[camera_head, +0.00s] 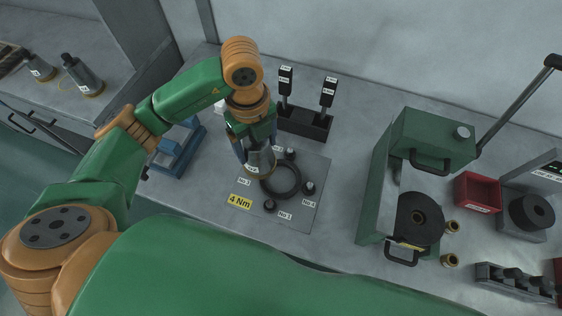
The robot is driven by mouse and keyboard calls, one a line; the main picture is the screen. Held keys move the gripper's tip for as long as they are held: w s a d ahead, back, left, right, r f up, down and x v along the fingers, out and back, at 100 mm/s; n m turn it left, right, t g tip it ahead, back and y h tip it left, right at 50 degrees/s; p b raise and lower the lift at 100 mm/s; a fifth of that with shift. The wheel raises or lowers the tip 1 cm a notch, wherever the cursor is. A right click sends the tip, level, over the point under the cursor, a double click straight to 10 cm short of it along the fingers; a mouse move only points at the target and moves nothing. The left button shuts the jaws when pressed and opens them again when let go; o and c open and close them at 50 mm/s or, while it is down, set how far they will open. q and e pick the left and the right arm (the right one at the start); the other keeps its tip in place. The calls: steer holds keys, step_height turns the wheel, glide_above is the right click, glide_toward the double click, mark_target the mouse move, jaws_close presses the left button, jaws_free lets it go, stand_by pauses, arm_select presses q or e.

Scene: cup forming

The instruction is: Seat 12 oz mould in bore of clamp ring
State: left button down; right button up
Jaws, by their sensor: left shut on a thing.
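My left gripper (256,149) points down over the bench plate and is shut on a grey mould (261,163) with a brass-coloured lower rim. The mould has a small label that I cannot read for certain. The black clamp ring (297,184) lies on the grey plate (309,218), with several labelled black knobs around it. The mould appears at the ring's upper left edge in the picture. I cannot tell its height or whether it touches the ring. My right gripper is not in view.
A black holder (305,122) with two upright labelled tools stands behind the plate. A blue fixture (178,150) is left, a green press (432,135) with a long lever right, beside a red bin (478,192).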

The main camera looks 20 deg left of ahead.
arm_select(q)
steer(key=d+f, duration=0.1)
steer(key=f, duration=0.1)
steer(key=d+f+p, duration=0.1)
steer(key=d+f, duration=0.1)
steer(key=f, duration=0.1)
steer(key=w+d+f+p, duration=0.1)
steer(key=f, duration=0.2)
steer(key=shift+d+f, duration=0.1)
steer(key=shift+d, duration=0.25)
steer(key=shift+w+f, duration=0.1)
steer(key=shift+f, duration=0.25)
jaws_free()
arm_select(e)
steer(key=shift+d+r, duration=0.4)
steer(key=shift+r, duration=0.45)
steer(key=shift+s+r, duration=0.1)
arm_select(q)
step_height(320, 180, up, 12)
steer(key=shift+r+b, duration=0.2)
steer(key=shift+b, duration=0.25)
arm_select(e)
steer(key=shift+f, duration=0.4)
